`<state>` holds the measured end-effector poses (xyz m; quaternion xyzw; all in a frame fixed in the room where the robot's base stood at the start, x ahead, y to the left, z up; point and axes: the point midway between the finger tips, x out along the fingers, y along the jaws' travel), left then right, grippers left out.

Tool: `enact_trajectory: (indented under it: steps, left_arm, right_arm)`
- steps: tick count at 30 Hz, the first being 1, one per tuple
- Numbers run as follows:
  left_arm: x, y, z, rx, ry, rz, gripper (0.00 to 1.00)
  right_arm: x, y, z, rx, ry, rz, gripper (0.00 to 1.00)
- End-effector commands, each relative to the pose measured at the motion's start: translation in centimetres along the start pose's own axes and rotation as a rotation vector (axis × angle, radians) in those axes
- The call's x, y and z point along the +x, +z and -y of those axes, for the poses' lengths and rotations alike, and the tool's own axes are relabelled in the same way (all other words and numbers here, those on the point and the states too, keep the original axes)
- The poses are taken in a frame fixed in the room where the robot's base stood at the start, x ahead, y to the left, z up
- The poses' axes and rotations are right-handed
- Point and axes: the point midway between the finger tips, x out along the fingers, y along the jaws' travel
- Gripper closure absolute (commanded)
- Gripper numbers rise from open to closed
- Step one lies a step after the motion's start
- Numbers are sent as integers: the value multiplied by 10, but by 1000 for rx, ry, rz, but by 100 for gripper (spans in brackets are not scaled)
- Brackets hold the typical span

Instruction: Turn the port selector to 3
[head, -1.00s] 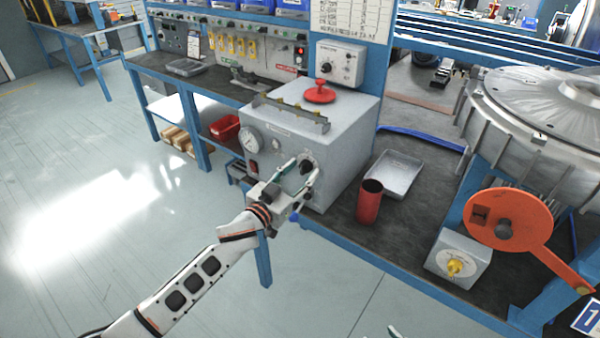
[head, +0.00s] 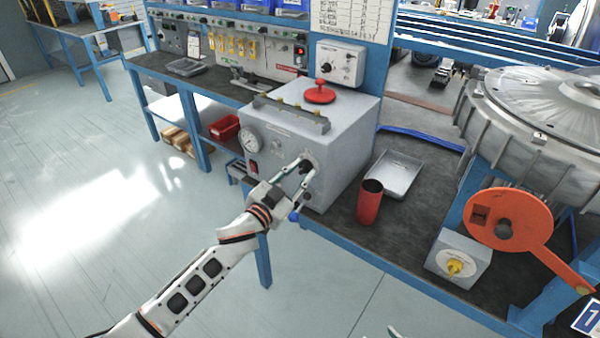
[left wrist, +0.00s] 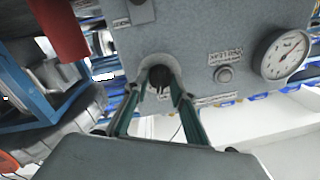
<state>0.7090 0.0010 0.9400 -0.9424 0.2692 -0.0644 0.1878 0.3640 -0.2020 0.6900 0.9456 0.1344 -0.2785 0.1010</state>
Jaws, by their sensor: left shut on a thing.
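The port selector is a dark round knob (head: 306,167) on the front of a grey box (head: 340,145) on the bench. My left gripper (head: 297,178) reaches it from the front, its green fingers one on each side of the knob and shut on it. The left wrist view shows the knob (left wrist: 159,77) between the two fingertips (left wrist: 160,84), with the panel upside down. The fingers hide part of the knob, and I cannot read its setting. Only a thin tip, seemingly of my right gripper (head: 394,331), shows at the bottom edge of the head view.
The box also bears a pressure gauge (head: 249,138) and a red top handle (head: 320,94). A red cup (head: 369,203) and grey tray (head: 393,176) stand to its right.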

Motion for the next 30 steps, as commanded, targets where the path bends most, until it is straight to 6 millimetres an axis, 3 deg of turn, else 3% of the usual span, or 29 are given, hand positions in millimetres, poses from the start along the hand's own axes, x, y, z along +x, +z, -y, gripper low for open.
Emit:
enact_trajectory:
  steps: [15, 30]
  left_arm:
    - [0, 2, 0, 390, -3, -27, 97]
    - [0, 2, 0, 512, -3, -35, 97]
  right_arm:
    - [3, 5, 1, 0, 0, 1, 60]
    - [4, 6, 1, 0, 0, 1, 60]
